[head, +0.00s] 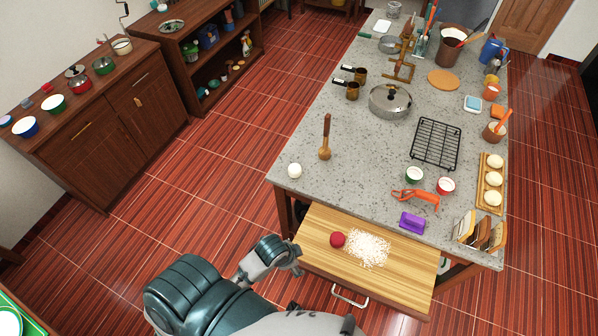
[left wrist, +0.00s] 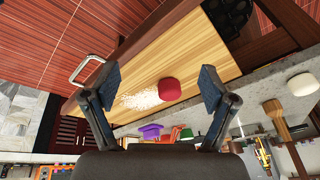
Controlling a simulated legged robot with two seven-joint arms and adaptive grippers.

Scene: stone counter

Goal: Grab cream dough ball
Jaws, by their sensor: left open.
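A cream dough ball (head: 294,171) sits on the near left corner of the stone counter (head: 350,185). In the left wrist view it shows at the right edge (left wrist: 301,84). Several similar pale balls (head: 492,178) lie on a wooden tray at the counter's right side. My left gripper (head: 290,253) is beside the left end of the pull-out wooden board, apart from the cream ball and nearer to me. In the left wrist view its two fingers (left wrist: 160,88) are spread wide with nothing between them touching. My right gripper is not in view.
The pull-out board (head: 310,219) holds a red ball (head: 338,240) and scattered white flakes (head: 368,249). Counter around the cream ball is clear.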

